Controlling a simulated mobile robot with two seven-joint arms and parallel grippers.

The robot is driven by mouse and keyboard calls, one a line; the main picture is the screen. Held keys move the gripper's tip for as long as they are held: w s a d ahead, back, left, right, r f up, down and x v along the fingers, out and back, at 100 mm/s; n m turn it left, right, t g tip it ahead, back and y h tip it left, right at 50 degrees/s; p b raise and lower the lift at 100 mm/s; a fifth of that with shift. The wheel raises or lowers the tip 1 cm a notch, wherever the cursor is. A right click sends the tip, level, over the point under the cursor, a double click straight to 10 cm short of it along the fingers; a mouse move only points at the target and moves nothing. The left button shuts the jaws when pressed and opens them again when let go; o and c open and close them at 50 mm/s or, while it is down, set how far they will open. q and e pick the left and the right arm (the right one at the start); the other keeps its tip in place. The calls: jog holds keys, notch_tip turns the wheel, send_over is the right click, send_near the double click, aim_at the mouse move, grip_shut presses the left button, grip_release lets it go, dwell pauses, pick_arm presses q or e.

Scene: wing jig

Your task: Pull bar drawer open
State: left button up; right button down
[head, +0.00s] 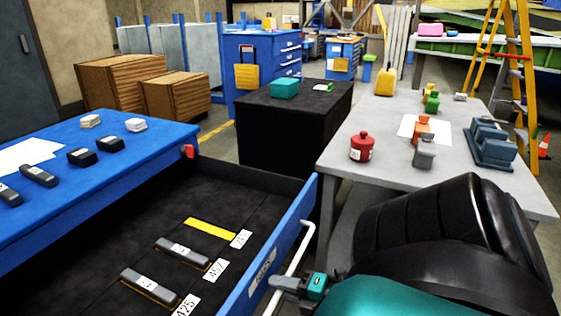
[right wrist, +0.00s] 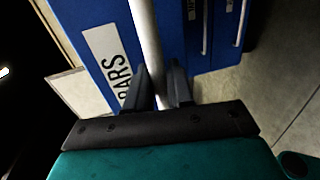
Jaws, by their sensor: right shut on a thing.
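The bar drawer (head: 262,268) is a blue-fronted drawer with a dark lined inside, and it stands well open in the head view. Its front bears a white BARS label, which also shows in the right wrist view (right wrist: 110,58). A pale bar handle (head: 293,246) runs along the front. My right gripper (head: 292,285) is at the near part of the handle; in the right wrist view its two dark fingers (right wrist: 159,88) are shut around the handle (right wrist: 147,40). Inside the drawer lie two grey bars (head: 183,252) (head: 149,288) and an empty yellow slot (head: 211,228). My left gripper is out of view.
A blue bench top (head: 110,165) with small dark and pale blocks is at left. A grey table (head: 385,115) with a red canister (head: 362,147) and a blue-grey fixture (head: 490,145) stands at right, close beyond the drawer front. A black table (head: 295,125) stands behind.

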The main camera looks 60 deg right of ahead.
jog(key=c, duration=1.2)
grip_release()
jog(key=v, duration=1.3)
jog(key=shift+p, duration=0.4)
